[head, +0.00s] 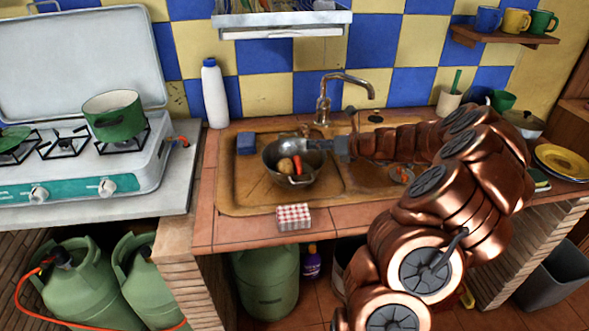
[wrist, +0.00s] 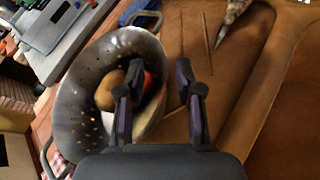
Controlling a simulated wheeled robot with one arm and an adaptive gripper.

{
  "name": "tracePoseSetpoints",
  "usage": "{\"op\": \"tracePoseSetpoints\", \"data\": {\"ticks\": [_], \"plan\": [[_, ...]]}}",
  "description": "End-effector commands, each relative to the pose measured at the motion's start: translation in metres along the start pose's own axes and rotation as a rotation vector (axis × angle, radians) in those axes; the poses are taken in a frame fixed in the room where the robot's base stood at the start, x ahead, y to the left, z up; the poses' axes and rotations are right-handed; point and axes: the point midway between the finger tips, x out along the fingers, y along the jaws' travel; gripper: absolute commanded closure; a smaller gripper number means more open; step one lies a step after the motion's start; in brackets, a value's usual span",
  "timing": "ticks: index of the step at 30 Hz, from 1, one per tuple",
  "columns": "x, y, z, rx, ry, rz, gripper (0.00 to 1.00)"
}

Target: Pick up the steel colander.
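The steel colander (head: 311,166) sits in the brown sink basin in the head view, holding a brownish round item (head: 285,165) and an orange-red item (head: 297,164). In the wrist view the colander (wrist: 88,84) fills the left side, with its holes and looped handles showing. My gripper (head: 322,146) reaches in from the right at the colander's back right rim. In the wrist view my gripper (wrist: 156,78) is open, one finger over the bowl's inside and the other outside, with the rim between them. I cannot tell whether either finger touches it.
The sink (head: 236,185) has a faucet (head: 324,100) behind the colander. A white bottle (head: 214,94) and a stove (head: 140,160) with a green pot (head: 114,115) are at left.

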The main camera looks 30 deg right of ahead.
Motion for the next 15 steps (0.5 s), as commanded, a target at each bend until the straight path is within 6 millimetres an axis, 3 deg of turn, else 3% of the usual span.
{"op": "tracePoseSetpoints", "data": {"ticks": [6, 15], "plan": [[0.021, 0.001, 0.001, 0.0, -0.001, 0.001, 0.65], [0.022, -0.001, 0.001, 0.0, -0.002, -0.002, 0.65]]}}
